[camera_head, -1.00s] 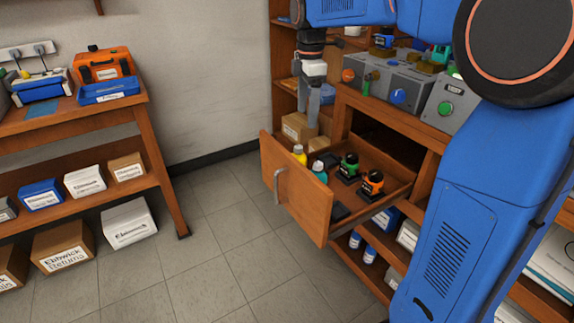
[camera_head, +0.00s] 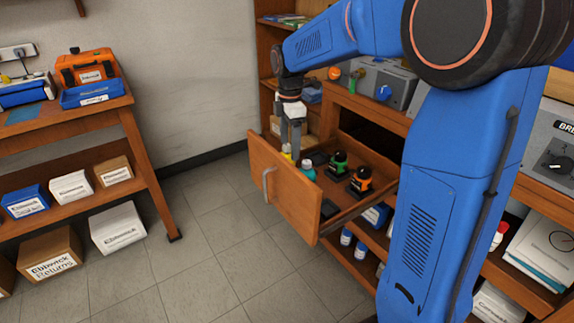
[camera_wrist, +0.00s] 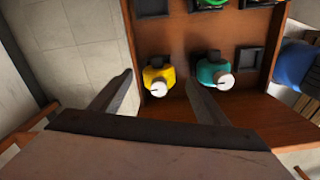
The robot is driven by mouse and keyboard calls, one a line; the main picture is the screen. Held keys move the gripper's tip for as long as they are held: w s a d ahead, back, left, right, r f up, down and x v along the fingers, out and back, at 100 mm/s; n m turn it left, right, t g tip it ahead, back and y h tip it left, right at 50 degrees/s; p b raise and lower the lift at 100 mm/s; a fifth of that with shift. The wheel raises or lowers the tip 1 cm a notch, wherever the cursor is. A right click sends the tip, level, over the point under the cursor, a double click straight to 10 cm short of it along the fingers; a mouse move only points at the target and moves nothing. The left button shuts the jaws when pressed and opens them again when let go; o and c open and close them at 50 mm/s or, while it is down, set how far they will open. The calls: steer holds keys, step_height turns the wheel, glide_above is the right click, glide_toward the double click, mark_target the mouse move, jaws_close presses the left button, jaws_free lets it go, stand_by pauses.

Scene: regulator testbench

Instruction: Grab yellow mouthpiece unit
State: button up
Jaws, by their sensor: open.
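The yellow mouthpiece unit (camera_wrist: 158,78) sits in the open wooden drawer, near its front corner. In the wrist view it lies between my two fingers, a little beyond their tips. In the head view only a bit of the yellow unit (camera_head: 287,150) shows, at my gripper's fingers. My gripper (camera_head: 292,148) points down over the drawer's left front corner. In the wrist view my gripper (camera_wrist: 158,82) is open and empty, its right finger between the yellow unit and the teal unit (camera_wrist: 214,73).
The drawer front (camera_head: 285,195) stands close to my gripper. A green-topped unit (camera_head: 338,163) and an orange-topped unit (camera_head: 360,182) sit farther right in the drawer. Dark empty holders (camera_wrist: 152,8) lie beside them. Grey test devices (camera_head: 378,80) stand on the bench above.

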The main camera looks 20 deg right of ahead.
mark_target(288, 156)
steer(key=shift+a+f, duration=0.15)
steer(key=shift+f, duration=1.2)
steer(key=shift+a+f, duration=0.15)
steer(key=shift+f, duration=1.2)
steer(key=c, duration=1.2)
